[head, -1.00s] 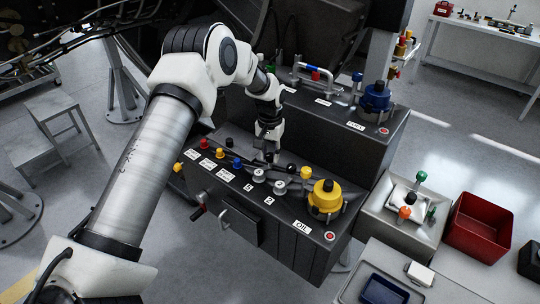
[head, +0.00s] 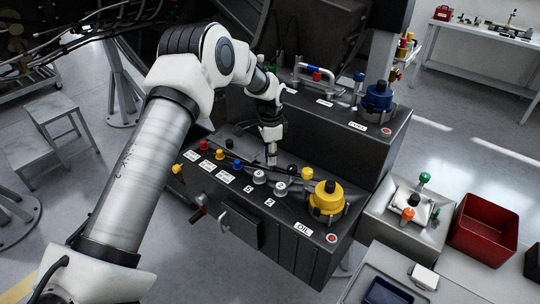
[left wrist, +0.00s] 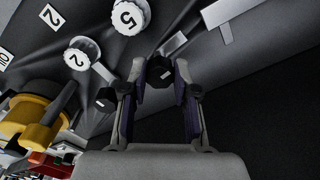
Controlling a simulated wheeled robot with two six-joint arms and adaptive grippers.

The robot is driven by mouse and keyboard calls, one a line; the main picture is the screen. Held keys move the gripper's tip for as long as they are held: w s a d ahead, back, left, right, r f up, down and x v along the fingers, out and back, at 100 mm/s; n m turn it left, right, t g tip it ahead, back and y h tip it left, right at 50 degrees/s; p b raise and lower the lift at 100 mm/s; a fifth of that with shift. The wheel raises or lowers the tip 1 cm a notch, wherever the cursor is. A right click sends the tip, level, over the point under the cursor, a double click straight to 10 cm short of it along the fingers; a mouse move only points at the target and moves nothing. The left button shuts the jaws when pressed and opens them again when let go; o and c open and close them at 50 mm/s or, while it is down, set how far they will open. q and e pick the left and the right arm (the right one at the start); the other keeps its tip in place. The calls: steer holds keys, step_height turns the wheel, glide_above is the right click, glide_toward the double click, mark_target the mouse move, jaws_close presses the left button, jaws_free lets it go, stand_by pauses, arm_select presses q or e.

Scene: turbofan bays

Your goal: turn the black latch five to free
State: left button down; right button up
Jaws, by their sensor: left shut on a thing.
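My left gripper (head: 271,158) reaches down to the back part of the dark panel. In the left wrist view its fingers (left wrist: 160,78) are closed around a black faceted knob (left wrist: 160,71), in line with the white dial marked 5 (left wrist: 130,15). I take this knob to be black latch five. In the head view the gripper hides it. A second black knob (left wrist: 106,98) stands beside the gripper, near the dial marked 2 (left wrist: 82,53); it also shows in the head view (head: 292,170). My right gripper is not in view.
A yellow OIL cap (head: 327,198) stands at the panel's right end. A raised block behind carries a blue cap (head: 377,97) and a handle (head: 314,72). A red bin (head: 486,228) stands at right.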

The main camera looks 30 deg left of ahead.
arm_select(q)
steer(key=shift+s+f+m, duration=0.1)
steer(key=shift+f+m, duration=0.05)
steer(key=shift+m, duration=0.95)
steer(key=c, duration=0.9)
jaws_free()
steer(key=shift+r, duration=0.35)
step_height(320, 180, up, 11)
steer(key=shift+r, duration=0.2)
